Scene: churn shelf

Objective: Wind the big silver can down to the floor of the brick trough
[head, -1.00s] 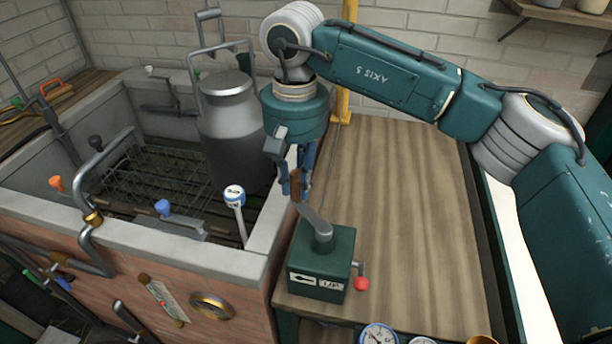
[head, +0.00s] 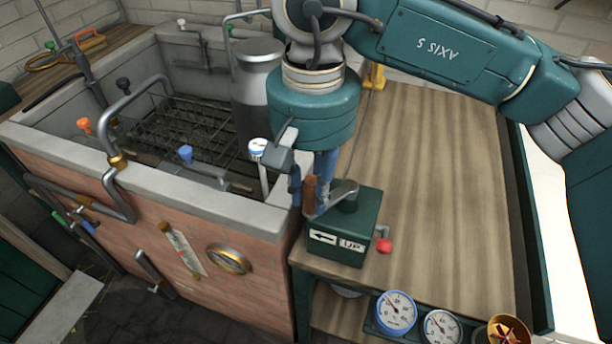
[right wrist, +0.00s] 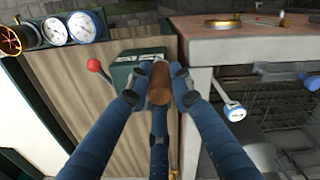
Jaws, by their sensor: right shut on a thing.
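The big silver can (head: 255,80) is upright inside the brick trough (head: 235,216), at its right end. My right arm and a white-topped gauge hide part of it, and I cannot tell how far its base is from the floor. My right gripper (head: 312,200) is shut on the crank's brown wooden handle (head: 308,192); the handle (right wrist: 158,85) shows between the fingers in the right wrist view. The crank arm (head: 336,196) points left. My left gripper is not in view.
A small lever with a red knob (head: 383,246) sticks out of the box's right side. A wire rack (head: 180,135) lies in the trough. Taps with orange (head: 84,126) and blue (head: 186,153) knobs line its front. The bench top (head: 435,170) is clear to the right.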

